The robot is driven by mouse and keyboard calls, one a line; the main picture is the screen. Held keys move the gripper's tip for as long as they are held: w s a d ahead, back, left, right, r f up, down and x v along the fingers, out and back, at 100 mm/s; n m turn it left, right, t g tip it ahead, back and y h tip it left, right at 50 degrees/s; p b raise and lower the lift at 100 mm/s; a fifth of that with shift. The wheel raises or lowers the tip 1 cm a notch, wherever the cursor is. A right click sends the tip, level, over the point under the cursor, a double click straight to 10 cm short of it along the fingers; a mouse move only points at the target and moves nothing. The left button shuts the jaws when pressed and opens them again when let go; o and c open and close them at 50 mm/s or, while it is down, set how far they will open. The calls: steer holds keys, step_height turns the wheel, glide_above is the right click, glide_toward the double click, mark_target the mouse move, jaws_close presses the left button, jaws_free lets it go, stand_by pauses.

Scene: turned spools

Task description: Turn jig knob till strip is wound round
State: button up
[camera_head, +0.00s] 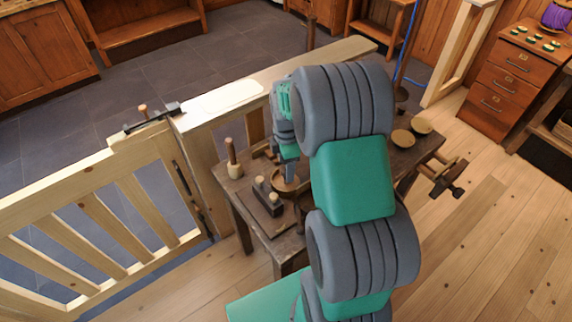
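A dark block with light round-topped knobs (268,196) sits on a flat board at the front left of the bench. I cannot tell for sure which piece is the jig knob. No strip can be made out; my arm hides part of the bench.
A mallet-like wooden tool (235,160) stands at the bench's left end. Round shallow discs (402,138) lie at its right, near a vise (447,180). A pale low wall (220,105) and slatted gate (100,215) bound the left. A drawer cabinet (512,75) stands right; floor there is clear.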

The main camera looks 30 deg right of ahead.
steer(key=shift+c, duration=0.5)
jaws_close()
steer(key=shift+m, duration=0.3)
